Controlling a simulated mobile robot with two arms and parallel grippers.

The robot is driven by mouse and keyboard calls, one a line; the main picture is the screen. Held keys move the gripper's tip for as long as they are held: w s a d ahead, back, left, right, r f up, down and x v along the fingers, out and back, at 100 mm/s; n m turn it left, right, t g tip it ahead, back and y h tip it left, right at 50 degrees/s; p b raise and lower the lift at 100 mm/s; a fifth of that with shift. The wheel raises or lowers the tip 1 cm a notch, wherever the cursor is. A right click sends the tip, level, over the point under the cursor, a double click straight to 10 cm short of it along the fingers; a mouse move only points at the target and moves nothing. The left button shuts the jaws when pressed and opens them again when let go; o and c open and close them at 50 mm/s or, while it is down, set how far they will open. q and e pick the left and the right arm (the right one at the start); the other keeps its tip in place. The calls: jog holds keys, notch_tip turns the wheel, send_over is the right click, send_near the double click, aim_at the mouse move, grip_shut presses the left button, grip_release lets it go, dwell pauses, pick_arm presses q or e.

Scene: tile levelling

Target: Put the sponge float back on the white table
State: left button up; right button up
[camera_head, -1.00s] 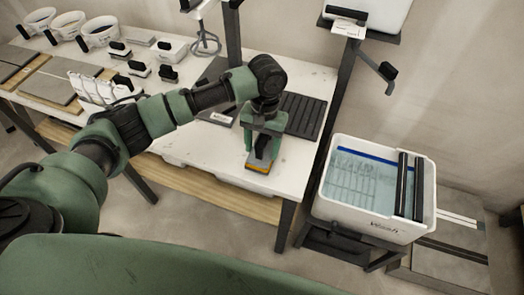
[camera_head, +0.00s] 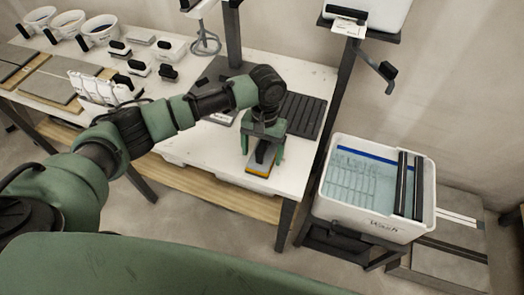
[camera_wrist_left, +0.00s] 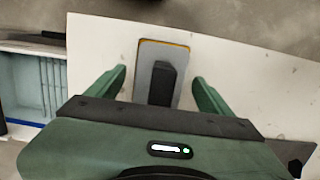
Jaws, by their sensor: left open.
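The sponge float (camera_head: 259,168) lies on the white table (camera_head: 212,166) near its front right edge. It has a grey plate with an orange-yellow edge and a dark upright handle. My left gripper (camera_head: 264,155) is above it, pointing down, with its green fingers apart on either side of the handle. In the left wrist view the float (camera_wrist_left: 178,65) lies flat on the table, and its handle stands between the open fingers of the gripper (camera_wrist_left: 162,84). The fingers look clear of the handle. My right gripper is not in view.
A white wash tub (camera_head: 375,228) with water and dark bars stands right of the table. A black ribbed mat (camera_head: 302,114) lies behind the gripper. Buckets (camera_head: 101,31), small black-handled blocks (camera_head: 139,69) and tiles (camera_head: 55,79) occupy the table's left part. A dark post rises behind.

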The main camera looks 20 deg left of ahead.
pick_arm(q)
jog(key=r, duration=0.4)
jog(key=w+r, duration=0.1)
jog(key=r, duration=0.3)
jog(key=r+b, duration=0.1)
jog(key=r, duration=0.3)
jog(key=shift+w, duration=0.25)
